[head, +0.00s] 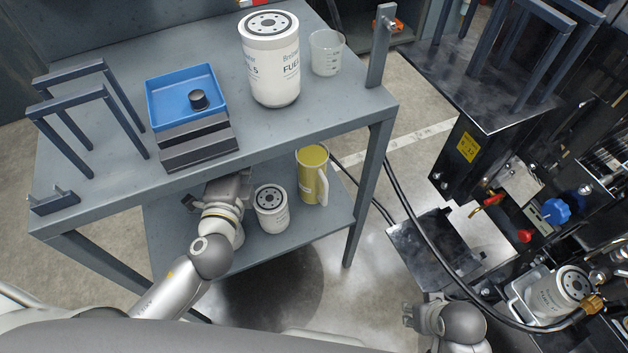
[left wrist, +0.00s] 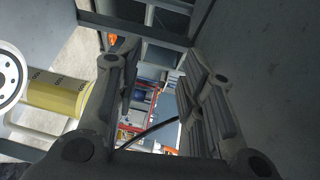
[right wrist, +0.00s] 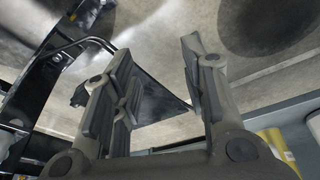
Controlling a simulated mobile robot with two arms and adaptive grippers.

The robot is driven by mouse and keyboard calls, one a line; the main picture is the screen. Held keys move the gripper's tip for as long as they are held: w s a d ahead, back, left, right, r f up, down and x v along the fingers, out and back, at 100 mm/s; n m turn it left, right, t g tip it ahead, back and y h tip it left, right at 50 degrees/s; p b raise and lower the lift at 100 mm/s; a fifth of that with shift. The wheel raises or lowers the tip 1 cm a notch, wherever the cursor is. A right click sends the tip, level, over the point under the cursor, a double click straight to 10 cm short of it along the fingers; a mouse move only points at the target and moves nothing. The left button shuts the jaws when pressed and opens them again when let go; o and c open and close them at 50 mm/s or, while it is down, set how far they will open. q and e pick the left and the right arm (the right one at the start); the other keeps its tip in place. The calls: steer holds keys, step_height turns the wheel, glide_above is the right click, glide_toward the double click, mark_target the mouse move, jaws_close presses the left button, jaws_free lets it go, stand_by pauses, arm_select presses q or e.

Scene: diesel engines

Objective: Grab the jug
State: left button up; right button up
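The yellow jug (head: 312,172) with a pale handle stands upright on the lower shelf of the grey bench, right of a small white filter (head: 271,211). My left gripper (head: 222,188) is at the lower shelf, left of the filter and apart from the jug; the bench top partly hides it. In the left wrist view its fingers (left wrist: 156,62) are open and empty, with the jug (left wrist: 58,95) lying left of them. My right gripper (head: 409,315) is low at the right, away from the bench. In the right wrist view its fingers (right wrist: 157,58) are open and empty.
The bench top (head: 325,105) holds a large fuel filter (head: 270,65), a clear beaker (head: 327,52), a blue tray (head: 185,97) and metal stands (head: 85,110). A bench leg (head: 368,190) stands right of the jug. Black cables (head: 405,215) and machinery lie farther right.

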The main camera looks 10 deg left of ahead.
arm_select(q)
steer(key=w+d+r+m+t+h, duration=0.2)
steer(key=d+m+h, duration=0.35)
steer(key=m, duration=0.35)
arm_select(e)
step_height(320, 180, down, 11)
steer(key=s, duration=0.2)
arm_select(q)
steer(key=m+g+h+b, duration=0.2)
steer(key=m+g+h, duration=0.55)
steer(key=m, duration=1.25)
glide_above(325, 204)
step_height(325, 204, down, 18)
steer(key=g+y, duration=0.1)
steer(key=g, duration=0.1)
steer(key=shift+w+f+y, duration=0.3)
steer(key=shift+w+f, duration=0.05)
arm_select(e)
step_height(325, 204, up, 7)
steer(key=w, duration=0.2)
steer(key=shift+f, duration=0.2)
arm_select(q)
steer(key=shift+c, duration=0.2)
jaws_close()
